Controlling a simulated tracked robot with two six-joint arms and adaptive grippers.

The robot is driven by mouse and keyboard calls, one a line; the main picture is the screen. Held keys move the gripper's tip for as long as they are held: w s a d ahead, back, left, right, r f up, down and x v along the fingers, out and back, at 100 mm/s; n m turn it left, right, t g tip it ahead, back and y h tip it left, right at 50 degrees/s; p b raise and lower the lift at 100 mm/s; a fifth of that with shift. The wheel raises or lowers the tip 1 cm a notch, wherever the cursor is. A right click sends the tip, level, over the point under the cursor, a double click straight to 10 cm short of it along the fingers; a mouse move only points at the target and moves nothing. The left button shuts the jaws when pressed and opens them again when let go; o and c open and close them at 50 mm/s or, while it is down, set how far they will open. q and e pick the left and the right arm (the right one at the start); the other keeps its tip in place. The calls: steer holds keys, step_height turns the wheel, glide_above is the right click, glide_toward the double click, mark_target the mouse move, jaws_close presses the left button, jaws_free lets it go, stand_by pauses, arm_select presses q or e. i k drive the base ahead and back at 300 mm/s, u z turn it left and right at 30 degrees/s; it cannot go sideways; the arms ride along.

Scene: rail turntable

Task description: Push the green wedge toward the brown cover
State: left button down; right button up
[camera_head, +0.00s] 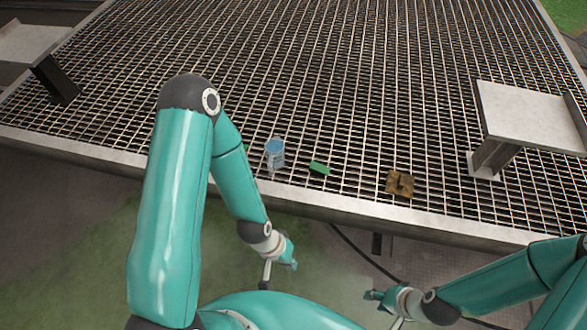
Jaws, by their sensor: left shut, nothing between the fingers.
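The small green wedge (319,168) lies on the metal grating near its front edge. The brown cover (400,184) lies flat on the grating to the right of the wedge, with a clear gap between them. My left gripper (268,279) hangs below and in front of the grating's front edge, left of the wedge and apart from it; it is shut and empty. My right gripper (376,300) is low in front of the grating, well short of the cover; its fingers are too small to tell open from shut.
A blue-topped cup-like container (274,154) stands on the grating just left of the wedge. A grey raised plate on a post (528,113) stands at the right. The front rim (340,204) borders the grating. The grating behind the objects is clear.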

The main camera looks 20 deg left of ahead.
mark_target(314, 167)
steer(key=z, duration=0.15)
steer(key=i, duration=0.9)
steer(key=u, duration=0.05)
